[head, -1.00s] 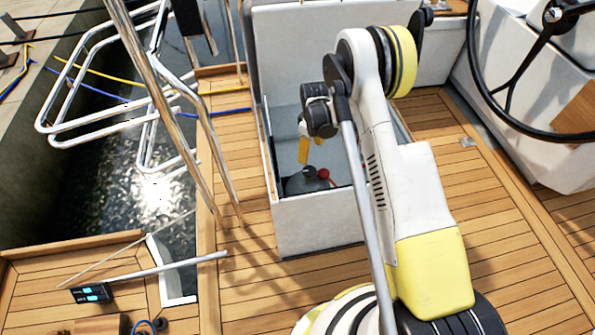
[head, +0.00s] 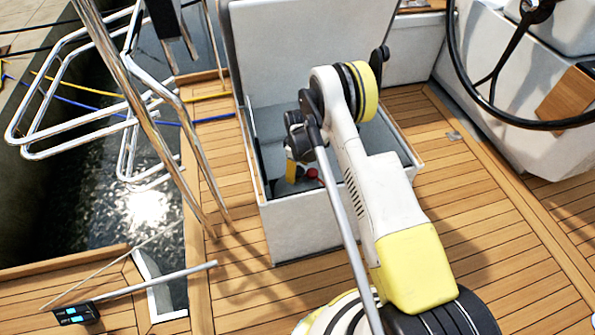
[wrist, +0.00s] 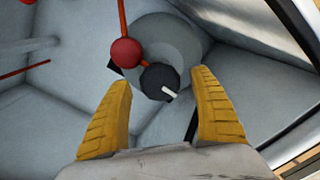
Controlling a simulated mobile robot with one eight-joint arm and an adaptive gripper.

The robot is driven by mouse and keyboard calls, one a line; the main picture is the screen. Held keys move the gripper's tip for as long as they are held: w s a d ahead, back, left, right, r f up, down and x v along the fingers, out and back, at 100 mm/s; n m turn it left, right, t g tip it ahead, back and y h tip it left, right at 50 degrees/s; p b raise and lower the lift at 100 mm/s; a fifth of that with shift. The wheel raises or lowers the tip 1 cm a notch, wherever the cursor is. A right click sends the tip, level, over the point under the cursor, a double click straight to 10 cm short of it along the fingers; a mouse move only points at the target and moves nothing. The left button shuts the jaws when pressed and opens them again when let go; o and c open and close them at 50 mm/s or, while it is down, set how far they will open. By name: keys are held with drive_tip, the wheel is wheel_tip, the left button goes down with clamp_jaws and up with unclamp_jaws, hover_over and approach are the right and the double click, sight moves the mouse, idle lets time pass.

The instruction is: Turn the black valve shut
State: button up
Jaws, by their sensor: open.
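The black valve (wrist: 159,82) is a round knob with a white pointer mark, on top of a grey bottle (wrist: 178,45) in the wrist view. A red round fitting (wrist: 126,52) with an orange hose sits beside it. My gripper (wrist: 163,78) is open, its yellow fingers spread to either side of the knob in the picture. I cannot tell how far above the knob the fingertips are, and I see no contact. In the head view one yellow finger of my gripper (head: 291,171) reaches into the locker next to the red fitting (head: 312,173); the knob cannot be made out clearly there.
The bottle stands inside a white locker (head: 320,228) with its lid (head: 310,45) raised. The locker walls are close around my gripper. A steering wheel (head: 490,110) is at right, metal rails (head: 110,80) at left. Open teak deck (head: 460,200) lies right of the locker.

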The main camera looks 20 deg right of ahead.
drive_tip(key=c, duration=1.2)
